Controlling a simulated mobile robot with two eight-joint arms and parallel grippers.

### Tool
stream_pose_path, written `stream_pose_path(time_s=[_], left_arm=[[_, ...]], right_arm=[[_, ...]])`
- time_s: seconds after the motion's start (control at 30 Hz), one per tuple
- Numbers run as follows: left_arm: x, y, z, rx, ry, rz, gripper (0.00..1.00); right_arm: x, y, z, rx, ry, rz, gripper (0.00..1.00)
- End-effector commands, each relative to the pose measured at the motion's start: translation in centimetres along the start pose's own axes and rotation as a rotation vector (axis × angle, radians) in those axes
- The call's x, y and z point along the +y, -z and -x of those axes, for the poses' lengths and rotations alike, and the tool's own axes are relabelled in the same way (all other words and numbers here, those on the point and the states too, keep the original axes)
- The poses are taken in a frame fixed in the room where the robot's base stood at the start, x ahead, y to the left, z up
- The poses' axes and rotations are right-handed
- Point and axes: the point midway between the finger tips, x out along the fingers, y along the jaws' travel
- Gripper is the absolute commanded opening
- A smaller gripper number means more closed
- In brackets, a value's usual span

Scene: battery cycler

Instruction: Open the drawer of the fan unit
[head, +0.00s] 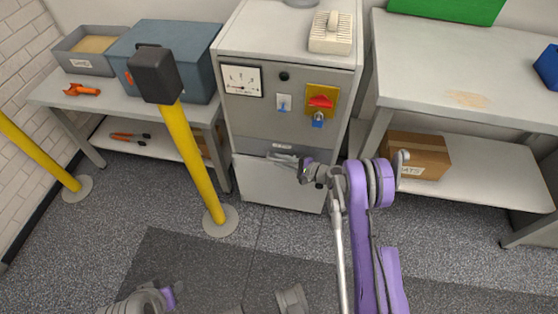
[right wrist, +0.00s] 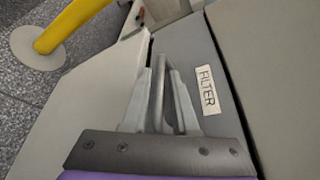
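The fan unit (head: 240,110) is a grey cabinet in the middle of the head view. The drawer front also shows in the right wrist view (right wrist: 207,48), with a FILTER label (right wrist: 207,90). My right gripper (head: 292,160) is at the drawer front. In the right wrist view its two fingers (right wrist: 165,88) stand apart on either side of the bar handle (right wrist: 157,88). I cannot tell whether they touch it.
A yellow post with a dark box (head: 155,75) stands left of the fan unit. A padlock (head: 318,120) hangs below the red switch (head: 321,102). Benches flank the cabinet, with a cardboard box (head: 420,157) on the right lower shelf. Floor before the drawer is clear apart from my arm.

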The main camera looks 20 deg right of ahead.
Motion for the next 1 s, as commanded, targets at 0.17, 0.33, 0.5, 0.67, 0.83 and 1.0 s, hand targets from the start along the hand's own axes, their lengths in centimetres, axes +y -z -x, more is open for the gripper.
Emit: stream_pose_path(time_s=[0.17,0.33,0.5,0.67,0.83,1.0], left_arm=[[0.00,-0.03,-0.10,0.000,0.000,0.000,0.46],[0.00,-0.03,-0.09,0.000,0.000,0.000,0.46],[0.00,-0.03,-0.09,0.000,0.000,0.000,0.46],[0.00,-0.03,-0.09,0.000,0.000,0.000,0.46],[0.00,-0.03,-0.09,0.000,0.000,0.000,0.46],[0.00,-0.03,-0.09,0.000,0.000,0.000,0.46]], right_arm=[[0.02,-0.03,-0.95,0.000,0.000,0.000,0.27],[0.00,-0.02,-0.98,0.000,0.000,0.000,0.27],[0.00,-0.02,-0.96,0.000,0.000,0.000,0.09],[0.00,-0.01,-0.94,0.000,0.000,0.000,0.00],[-0.01,-0.01,-0.93,0.000,0.000,0.000,0.00],[-0.01,0.00,-0.92,0.000,0.000,0.000,0.00]])
